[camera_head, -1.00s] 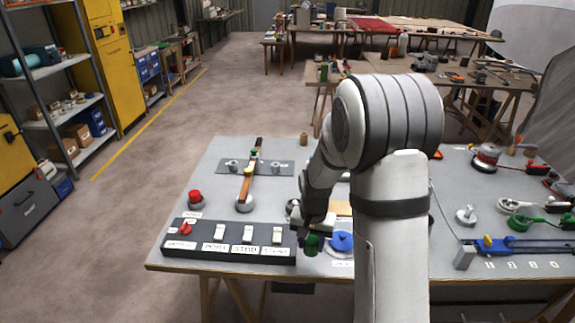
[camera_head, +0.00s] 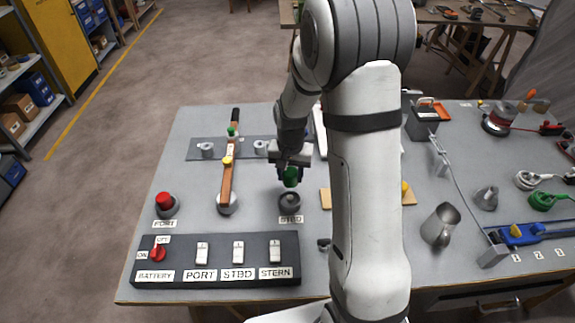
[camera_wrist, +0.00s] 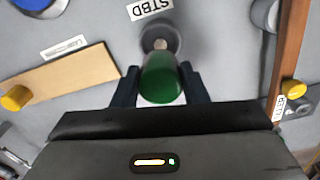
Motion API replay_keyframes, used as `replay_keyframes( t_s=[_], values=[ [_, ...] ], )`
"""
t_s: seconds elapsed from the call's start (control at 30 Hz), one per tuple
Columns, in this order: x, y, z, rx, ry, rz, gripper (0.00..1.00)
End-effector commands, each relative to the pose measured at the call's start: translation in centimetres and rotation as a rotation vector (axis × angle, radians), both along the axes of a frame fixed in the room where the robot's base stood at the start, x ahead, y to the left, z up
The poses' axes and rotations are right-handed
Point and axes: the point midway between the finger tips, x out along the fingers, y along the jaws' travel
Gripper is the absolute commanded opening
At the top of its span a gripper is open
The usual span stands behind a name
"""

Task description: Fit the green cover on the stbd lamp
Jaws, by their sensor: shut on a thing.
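My gripper (camera_head: 291,178) is shut on the green cover (camera_head: 291,177), a small rounded cap. It hangs a little above and behind the stbd lamp (camera_head: 290,201), a round grey base with the STBD label (camera_head: 291,219) in front. In the wrist view the green cover (camera_wrist: 160,78) sits between the fingers, and the lamp base (camera_wrist: 160,38) shows just beyond it, partly hidden by it. The cover looks apart from the lamp, though the exact gap is hard to tell.
The port lamp (camera_head: 165,203) wears a red cover. A wooden bar (camera_head: 228,170) stands left of the stbd lamp. The switch panel (camera_head: 215,262) is along the front edge. A metal cup (camera_head: 441,225) and blue tool (camera_head: 520,234) are to the right.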

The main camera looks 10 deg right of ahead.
Motion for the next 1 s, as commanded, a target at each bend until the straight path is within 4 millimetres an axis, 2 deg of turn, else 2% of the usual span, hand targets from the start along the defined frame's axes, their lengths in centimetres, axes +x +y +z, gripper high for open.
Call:
replay_keyframes(
  t_s=[0.53,1.0],
  values=[
    [0.0,0.0,-4.1,0.000,0.000,0.000,0.18],
    [0.0,-0.1,-4.4,0.000,0.000,-0.002,0.18]
  ],
)
